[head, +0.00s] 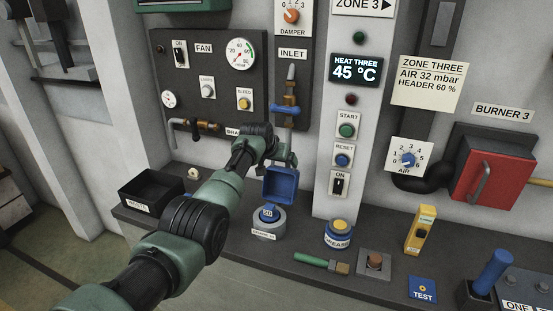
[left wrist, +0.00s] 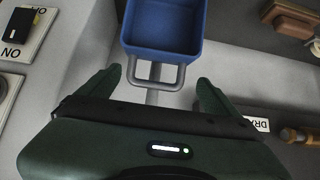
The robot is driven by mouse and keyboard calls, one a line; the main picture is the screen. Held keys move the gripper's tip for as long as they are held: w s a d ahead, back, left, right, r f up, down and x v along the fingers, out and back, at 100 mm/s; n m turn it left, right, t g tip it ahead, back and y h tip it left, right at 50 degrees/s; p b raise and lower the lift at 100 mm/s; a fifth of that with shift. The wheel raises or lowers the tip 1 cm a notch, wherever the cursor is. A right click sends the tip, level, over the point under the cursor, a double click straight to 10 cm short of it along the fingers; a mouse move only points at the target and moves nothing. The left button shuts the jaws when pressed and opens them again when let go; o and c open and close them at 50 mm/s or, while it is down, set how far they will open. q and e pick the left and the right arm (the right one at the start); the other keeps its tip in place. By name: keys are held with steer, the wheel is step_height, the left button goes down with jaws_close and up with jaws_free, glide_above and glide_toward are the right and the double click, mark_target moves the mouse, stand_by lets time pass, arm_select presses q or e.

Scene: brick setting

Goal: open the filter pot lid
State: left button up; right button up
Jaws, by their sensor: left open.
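A blue box-shaped piece with a hollow inside (head: 280,187) sits against the wall below the inlet pipe, above the shelf. I cannot tell whether it is the filter pot or its lid. The left wrist view shows the blue piece (left wrist: 163,30) with a grey loop handle (left wrist: 156,74) on its edge. My left gripper (head: 281,160) is just above it in the head view. In the left wrist view my left gripper (left wrist: 159,80) is open, with the handle between its spread fingertips, apart from both. My right gripper is not in view.
A blue inlet valve (head: 285,110) and a brass valve (head: 203,127) are close to my arm.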

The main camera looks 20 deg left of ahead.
arm_select(q)
steer(key=b+v, duration=0.1)
steer(key=v, duration=0.7)
steer(key=shift+w, duration=0.1)
